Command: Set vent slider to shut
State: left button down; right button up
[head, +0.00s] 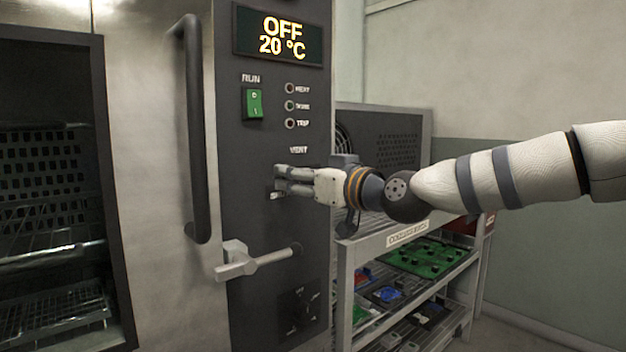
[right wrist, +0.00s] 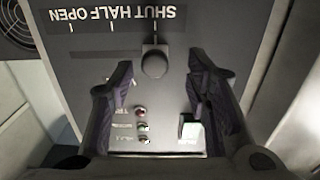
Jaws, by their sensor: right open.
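The vent slider's dark knob (right wrist: 153,62) stands out from the oven's dark control panel (head: 262,220). The right wrist view shows the panel upside down. There the knob lines up with the SHUT word (right wrist: 163,14), at the right end of the printed row, away from OPEN at the left. My right gripper (right wrist: 160,85) is open and empty. Its two fingers point at the panel, one on each side of the knob with gaps between. In the head view the right gripper (head: 277,182) is just below the VENT label and partly hides the slider. My left gripper is out of view.
A long door handle (head: 195,130) stands left of the panel, and a grey lever (head: 255,262) juts out below the gripper. The green RUN switch (head: 254,103) and several lamps sit above. A shelf rack (head: 345,270) with boards stands at the right.

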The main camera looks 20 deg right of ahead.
jog(key=v, duration=0.7)
jog(key=shift+s, duration=0.4)
jog(key=shift+d, duration=0.1)
